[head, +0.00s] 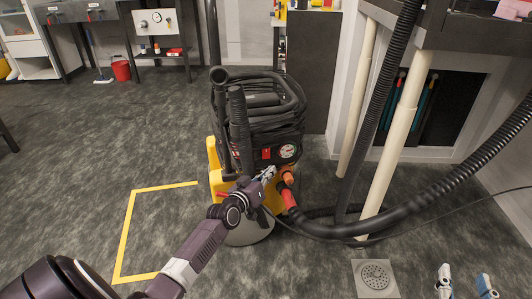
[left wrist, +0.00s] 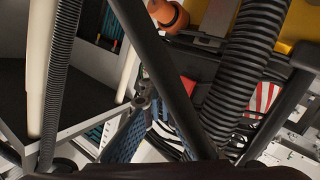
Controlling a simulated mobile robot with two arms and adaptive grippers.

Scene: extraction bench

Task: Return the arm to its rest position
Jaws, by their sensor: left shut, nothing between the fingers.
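My left arm comes in from the lower left of the head view. Its left gripper (head: 268,174) is shut and empty, close in front of the black and yellow extraction machine (head: 218,180), just left of an orange fitting (head: 288,176). I cannot tell whether it touches the machine. In the left wrist view a blue-padded finger (left wrist: 125,135) shows low in the picture, partly hidden behind a dark bar. The orange fitting is at the top there (left wrist: 168,14). My right gripper (head: 465,283) shows only its two separated fingertips at the lower right of the head view.
A ribbed black hose (head: 440,205) runs from the machine to the right. Cream pipes (head: 396,140) stand right of it. A yellow floor outline (head: 128,225) and a drain (head: 375,277) mark the floor. The left floor is clear; a red bucket (head: 121,70) stands far back.

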